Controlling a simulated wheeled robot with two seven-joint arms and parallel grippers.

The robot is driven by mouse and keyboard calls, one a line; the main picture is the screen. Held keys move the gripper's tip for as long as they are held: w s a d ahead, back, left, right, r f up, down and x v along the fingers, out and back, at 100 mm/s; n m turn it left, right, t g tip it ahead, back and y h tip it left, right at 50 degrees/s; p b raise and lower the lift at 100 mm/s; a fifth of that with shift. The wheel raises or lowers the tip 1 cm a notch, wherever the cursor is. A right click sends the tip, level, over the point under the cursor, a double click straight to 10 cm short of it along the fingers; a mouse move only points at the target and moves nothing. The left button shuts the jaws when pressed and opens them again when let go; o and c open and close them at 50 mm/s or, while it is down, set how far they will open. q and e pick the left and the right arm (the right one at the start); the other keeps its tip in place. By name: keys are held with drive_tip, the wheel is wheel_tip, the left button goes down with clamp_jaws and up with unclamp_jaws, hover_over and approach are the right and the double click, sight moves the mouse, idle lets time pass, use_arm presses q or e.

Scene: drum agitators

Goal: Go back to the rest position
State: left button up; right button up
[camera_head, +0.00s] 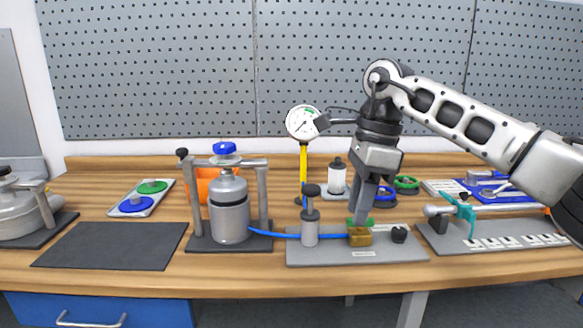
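My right gripper (361,217) comes in from the right and points down, its fingertips at the green handle of a brass valve (360,238). The fingers overlap in this view, so I cannot tell whether they are open or shut, or touch the handle. The valve sits on a grey plate (405,252) with a grey cylinder (310,232) and a black knob (399,234). A blue hose (275,234) runs from there to a metal vessel (230,212) in a frame with a blue knob on top. My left gripper is not in view.
A yellow-stemmed gauge (303,124) stands behind the plate. A teal clamp rig (462,213) is at the right, under my arm. A black mat (112,245) lies bare at the left, beside a round pot (20,215). A pegboard (330,50) closes the back.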

drive_tip(key=s+a+f+m+g+y, duration=0.1)
drive_tip(key=s+a+f+m+y, duration=0.25)
drive_tip(key=a+y, duration=0.3)
drive_tip(key=s+a+f+m+g+y, duration=0.1)
drive_tip(key=s+a+f+m+y, duration=0.1)
drive_tip(key=s+a+y, duration=0.4)
drive_tip(key=s+a+f+m+g+y, duration=0.1)
drive_tip(key=s+a+f+m+y, duration=0.15)
drive_tip(key=a+y, duration=0.4)
drive_tip(key=w+d+f+m+t+h, duration=0.1)
drive_tip(key=d+f+m+t+h, duration=0.4)
drive_tip(key=m+t, duration=0.8)
drive_tip(key=w+d+f+m+t+h, duration=0.1)
drive_tip(key=d+f+m+t+h, duration=0.55)
drive_tip(key=m, duration=1.15)
drive_tip(key=s+d+f+m+g+h, duration=0.2)
drive_tip(key=s+d+f+m+h, duration=0.1)
drive_tip(key=s+d+f+m, duration=0.2)
drive_tip(key=s+d+f+m+g+h, duration=0.3)
drive_tip(key=s+d+f+m, duration=0.2)
drive_tip(key=s+f+m, duration=0.2)
wheel_tip(320, 180, down, 4)
drive_tip(key=s, duration=0.2)
drive_tip(key=shift+s+d, duration=0.3)
drive_tip(key=shift+s, duration=0.05)
